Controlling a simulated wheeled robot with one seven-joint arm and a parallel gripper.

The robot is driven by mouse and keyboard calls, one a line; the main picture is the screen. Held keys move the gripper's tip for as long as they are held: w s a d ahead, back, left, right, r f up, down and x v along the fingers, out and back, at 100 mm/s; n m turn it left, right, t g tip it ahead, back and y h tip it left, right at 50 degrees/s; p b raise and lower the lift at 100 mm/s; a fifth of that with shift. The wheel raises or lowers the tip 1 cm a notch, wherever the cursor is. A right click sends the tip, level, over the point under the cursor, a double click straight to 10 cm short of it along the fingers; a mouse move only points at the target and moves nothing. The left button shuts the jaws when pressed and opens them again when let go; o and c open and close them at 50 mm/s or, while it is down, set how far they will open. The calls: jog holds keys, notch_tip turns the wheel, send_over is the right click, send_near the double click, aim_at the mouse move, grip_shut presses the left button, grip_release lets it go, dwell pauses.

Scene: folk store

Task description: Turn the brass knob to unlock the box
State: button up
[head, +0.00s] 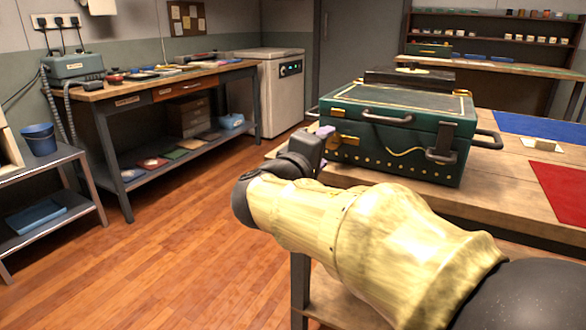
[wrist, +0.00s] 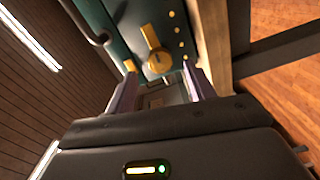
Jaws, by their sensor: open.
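The dark green box (head: 400,125) stands on the wooden table with its lid down, with dark handles and brass trim. The brass knob (wrist: 158,60) shows in the wrist view on the box's green face, below a brass plate (wrist: 150,36). In the head view a brass fitting (head: 346,140) shows at the box's left end; I cannot tell if it is the knob. My gripper (wrist: 160,88) is open, its two purple-grey fingers spread to either side below the knob, with nothing between them. In the head view my gripper (head: 323,143) is close to the box's left end, partly hidden by my wrist.
A workbench (head: 150,88) stands along the left wall. The wooden floor between is clear.

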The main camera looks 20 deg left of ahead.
jog(key=s+a+p, duration=0.1)
jog(key=s+p, duration=0.2)
jog(key=s, duration=1)
jog(key=shift+s+r, duration=0.2)
jog(key=w+d+f+m+g+h+p, duration=0.25)
jog(key=d+f+g, duration=0.3)
jog(key=d, duration=0.35)
jog(key=w+d+f+m+g+h+p, duration=0.1)
jog(key=w+d+f+g+p, duration=0.25)
jog(key=d+f, duration=0.45)
jog(key=s+d+f+m+g+y+p, duration=0.2)
jog(key=s+d+f+m+g+p, duration=0.15)
jog(key=d+m, duration=0.4)
jog(key=s+d+f+m+g+y+p, duration=0.25)
jog(key=s+d+m, duration=0.2)
jog(key=d, duration=0.65)
jog(key=w+p+v, duration=0.2)
jog(key=p+v, duration=1)
jog(key=w+r+p+v, duration=0.1)
jog(key=w+p+v, duration=0.2)
jog(key=p+v, duration=1)
jog(key=w+r+p+v, duration=0.1)
jog(key=w+p+v, duration=0.2)
jog(key=p+v, duration=0.9)
jog(key=shift+d+r+p, duration=0.2)
jog(key=shift+r+p, duration=0.2)
jog(key=shift+p, duration=0.2)
